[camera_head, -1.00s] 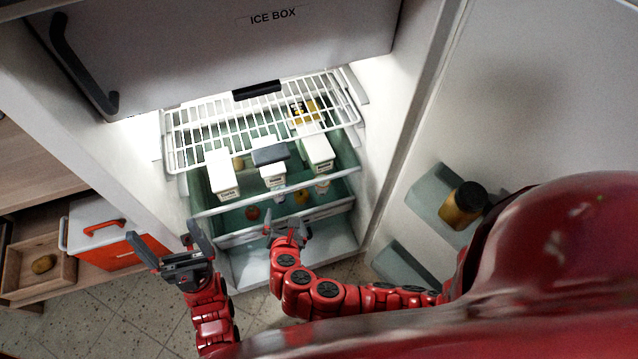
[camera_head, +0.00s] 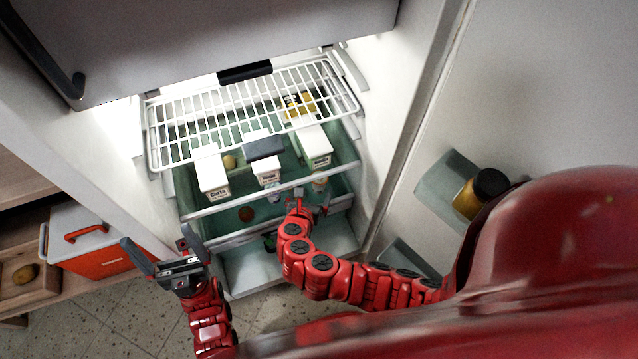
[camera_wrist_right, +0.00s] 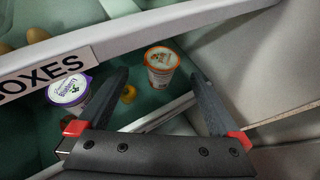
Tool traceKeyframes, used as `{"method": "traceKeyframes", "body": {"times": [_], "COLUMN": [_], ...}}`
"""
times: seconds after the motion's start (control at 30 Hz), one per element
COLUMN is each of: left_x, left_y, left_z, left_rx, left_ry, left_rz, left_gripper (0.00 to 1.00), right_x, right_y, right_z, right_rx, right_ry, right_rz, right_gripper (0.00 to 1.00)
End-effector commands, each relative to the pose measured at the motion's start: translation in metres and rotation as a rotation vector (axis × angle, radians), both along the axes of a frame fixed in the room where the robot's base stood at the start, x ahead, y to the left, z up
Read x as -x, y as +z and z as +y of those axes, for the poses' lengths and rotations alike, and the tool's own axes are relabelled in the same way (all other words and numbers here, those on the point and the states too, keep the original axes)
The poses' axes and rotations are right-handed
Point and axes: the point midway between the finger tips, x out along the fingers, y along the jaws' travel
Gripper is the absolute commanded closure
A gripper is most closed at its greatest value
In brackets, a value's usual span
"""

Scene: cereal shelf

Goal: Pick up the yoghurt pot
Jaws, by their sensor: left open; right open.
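Two pots show beyond my right gripper in the right wrist view. One pot with an orange-and-white lid (camera_wrist_right: 161,62) sits between the lines of the open fingers. The other, with a purple lid marked Blueberry (camera_wrist_right: 69,90), is left of the left finger. In the head view, small pots show under the front shelf edge, one at the right (camera_head: 320,183); my right gripper (camera_head: 311,201) is just in front of and below it. My right gripper (camera_wrist_right: 160,76) is open and empty, apart from both pots. My left gripper (camera_head: 157,242) is open and empty, outside the fridge at left.
A wire rack (camera_head: 250,112) lies above the pots. White cartons (camera_head: 212,177) stand under it. A shelf edge labelled BOXES (camera_wrist_right: 130,38) crosses above the pots in the wrist view. The open door (camera_head: 530,90) with a jar (camera_head: 468,200) is at right. A red cooler (camera_head: 100,262) is at left.

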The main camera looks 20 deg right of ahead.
Motion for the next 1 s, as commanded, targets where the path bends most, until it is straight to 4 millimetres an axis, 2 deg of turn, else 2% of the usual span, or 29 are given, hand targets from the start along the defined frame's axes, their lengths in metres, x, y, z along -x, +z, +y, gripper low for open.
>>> {"method": "traceKeyframes", "body": {"times": [0.17, 0.4, 0.7, 1.0], "left_x": [0.0, 0.0, 0.0, 0.0], "left_y": [-0.006, -0.016, -0.016, -0.016], "left_z": [0.0, 0.0, 0.0, 0.0], "left_rx": [0.0, 0.0, 0.0, 0.0], "left_ry": [0.0, 0.0, 0.0, 0.0], "left_rz": [0.0, 0.0, 0.0, 0.0], "left_gripper": [0.02, 0.02, 0.02, 0.02], "right_x": [-0.011, -0.037, -0.041, -0.041], "right_y": [-0.008, -0.02, -0.022, -0.022], "right_z": [-0.009, -0.029, -0.031, -0.03], "right_rx": [-0.002, -0.003, -0.002, -0.002], "right_ry": [-0.002, -0.003, 0.002, 0.002], "right_rz": [0.0, -0.002, -0.001, -0.001], "right_gripper": [0.0, 0.0, 0.0, 0.54]}}
